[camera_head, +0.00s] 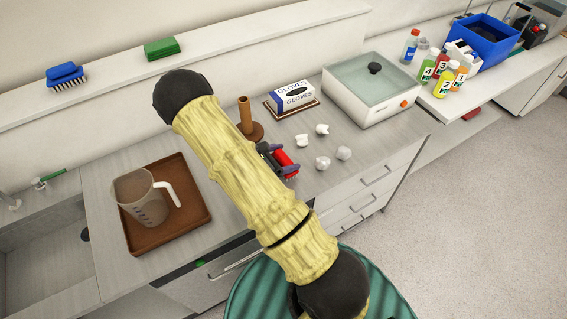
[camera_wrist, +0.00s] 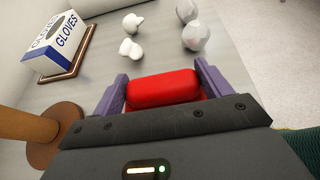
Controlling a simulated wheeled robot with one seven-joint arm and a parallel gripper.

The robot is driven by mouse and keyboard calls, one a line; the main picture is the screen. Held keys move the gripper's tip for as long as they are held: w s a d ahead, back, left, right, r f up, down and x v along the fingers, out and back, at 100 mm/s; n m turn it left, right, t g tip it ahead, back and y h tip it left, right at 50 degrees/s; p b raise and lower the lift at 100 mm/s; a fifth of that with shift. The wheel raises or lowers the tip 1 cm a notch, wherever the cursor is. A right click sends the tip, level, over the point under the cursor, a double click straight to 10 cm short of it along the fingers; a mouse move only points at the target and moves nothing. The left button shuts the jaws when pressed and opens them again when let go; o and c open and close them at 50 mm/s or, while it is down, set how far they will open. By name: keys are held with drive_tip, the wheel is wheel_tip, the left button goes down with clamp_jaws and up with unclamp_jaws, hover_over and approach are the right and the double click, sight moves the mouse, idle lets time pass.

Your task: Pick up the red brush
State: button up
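The red brush (camera_wrist: 163,88) lies between the two purple fingers of my gripper (camera_wrist: 165,82) in the wrist view. One finger is close to each end of it. I cannot tell whether they press on it or only stand beside it. In the head view the red brush (camera_head: 285,161) shows just right of my arm, low over or on the grey counter, with my gripper (camera_head: 279,161) around it.
A brown upright post on a round base (camera_head: 247,127), a gloves box (camera_head: 293,97) and several whitish crumpled lumps (camera_head: 322,162) are close by. A jug (camera_head: 145,200) stands on a brown tray (camera_head: 198,212). A blue brush (camera_head: 66,73) and green sponge (camera_head: 162,48) sit on the ledge.

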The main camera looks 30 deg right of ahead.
sight(283, 157)
drive_tip(key=c, duration=0.4)
drive_tip(key=shift+o, duration=0.2)
drive_tip(key=shift+r, duration=0.1)
wheel_tip(283, 157, up, 10)
drive_tip(key=shift+f+b, duration=0.1)
drive_tip(key=shift+b, duration=0.85)
